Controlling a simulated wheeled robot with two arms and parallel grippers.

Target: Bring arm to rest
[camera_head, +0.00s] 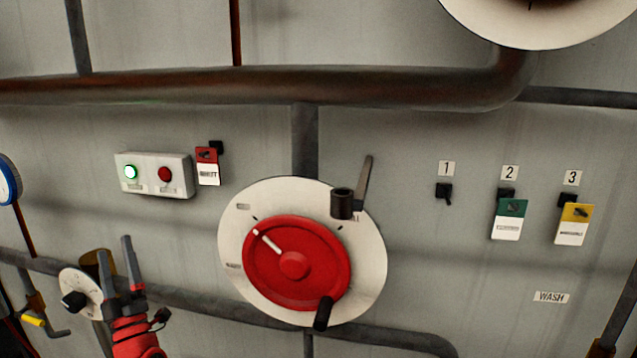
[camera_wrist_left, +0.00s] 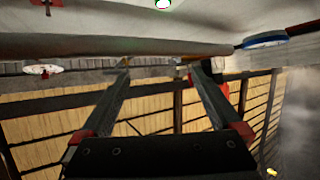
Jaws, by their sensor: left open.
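My left gripper (camera_head: 114,247) is at the lower left of the head view, on a red wrist, with its two dark fingers pointing up and spread apart. Nothing shows between the fingers. In the left wrist view the gripper (camera_wrist_left: 157,66) also shows open and empty, with slatted panels beyond it. In the head view it is just right of a small white dial with a black knob (camera_head: 74,300), overlapping that area; I cannot tell whether they touch. My right gripper is not in view.
A red wheel (camera_head: 315,262) on a white disc is in the middle. A switch box (camera_head: 153,189) with a lit green button is left of it. A red tag (camera_head: 206,156), a green tag (camera_head: 512,209) and a yellow tag (camera_head: 577,212) hang on the wall. A pipe (camera_head: 250,86) crosses above.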

